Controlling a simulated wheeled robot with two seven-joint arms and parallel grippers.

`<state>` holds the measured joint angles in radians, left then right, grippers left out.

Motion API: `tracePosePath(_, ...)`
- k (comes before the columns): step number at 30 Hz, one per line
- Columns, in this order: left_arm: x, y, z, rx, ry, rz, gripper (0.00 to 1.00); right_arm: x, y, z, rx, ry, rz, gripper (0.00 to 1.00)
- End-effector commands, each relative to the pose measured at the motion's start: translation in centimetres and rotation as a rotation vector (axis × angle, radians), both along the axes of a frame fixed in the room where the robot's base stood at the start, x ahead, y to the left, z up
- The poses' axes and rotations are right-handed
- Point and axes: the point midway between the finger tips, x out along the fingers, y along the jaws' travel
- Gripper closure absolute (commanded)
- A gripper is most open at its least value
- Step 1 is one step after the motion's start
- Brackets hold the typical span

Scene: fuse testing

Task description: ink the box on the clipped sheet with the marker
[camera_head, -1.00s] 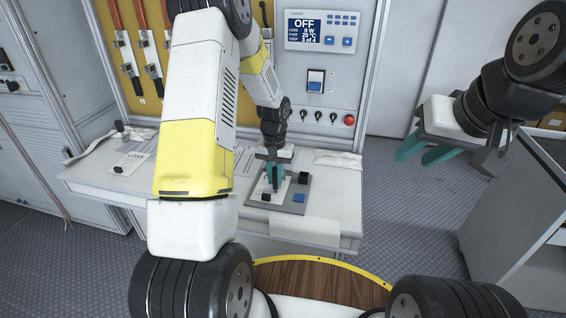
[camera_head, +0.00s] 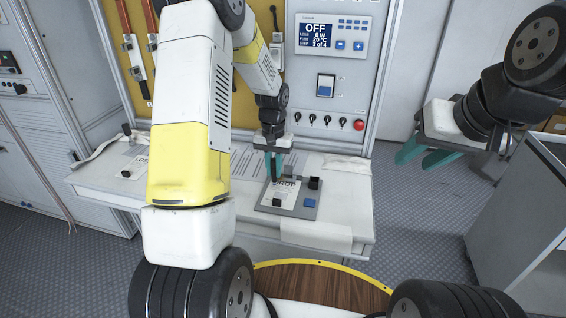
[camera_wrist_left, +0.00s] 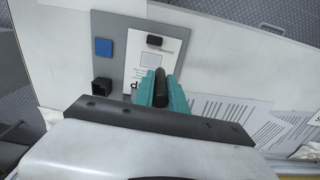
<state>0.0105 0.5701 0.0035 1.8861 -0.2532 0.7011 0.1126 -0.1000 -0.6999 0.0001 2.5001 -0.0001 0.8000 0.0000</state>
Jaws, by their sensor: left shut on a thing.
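A white sheet (camera_head: 284,191) with large print lies on a grey board (camera_head: 297,211) on the table. A black clip (camera_head: 276,203) sits at its near edge. In the left wrist view the sheet (camera_wrist_left: 171,58) shows a pale outlined box (camera_wrist_left: 149,60) beside the clip (camera_wrist_left: 154,40). My left gripper (camera_head: 274,168) is over the sheet's far end. It is shut on the black marker (camera_wrist_left: 160,88), which stands between the teal fingers. Whether its tip touches the paper cannot be told. My right gripper (camera_head: 424,156) is open and empty, right of the table.
The board also carries a blue block (camera_head: 309,203) and a black block (camera_head: 314,183). Printed papers (camera_head: 246,160) lie behind it. A control panel (camera_head: 325,85) with switches stands at the back. A grey cabinet (camera_head: 520,200) stands at the right.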

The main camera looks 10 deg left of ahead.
Motion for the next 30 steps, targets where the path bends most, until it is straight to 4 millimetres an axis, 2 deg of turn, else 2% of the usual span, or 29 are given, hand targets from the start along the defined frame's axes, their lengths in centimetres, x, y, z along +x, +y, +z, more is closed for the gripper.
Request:
tracePosePath(6, -0.1, -0.1, 2.1, 0.000, -0.001, 0.000, 1.00, 0.0, 0.0, 0.0, 0.000, 0.000, 0.000, 0.64)
tracePosePath(12, -0.2, -0.2, 3.3, 0.000, 0.000, 0.000, 1.00, 0.0, 0.0, 0.0, 0.000, 0.000, 0.000, 0.64)
tracePosePath(30, -0.2, -0.2, 3.3, 0.000, 0.000, 0.000, 1.00, 0.0, 0.0, 0.0, 0.000, 0.000, 0.000, 0.64)
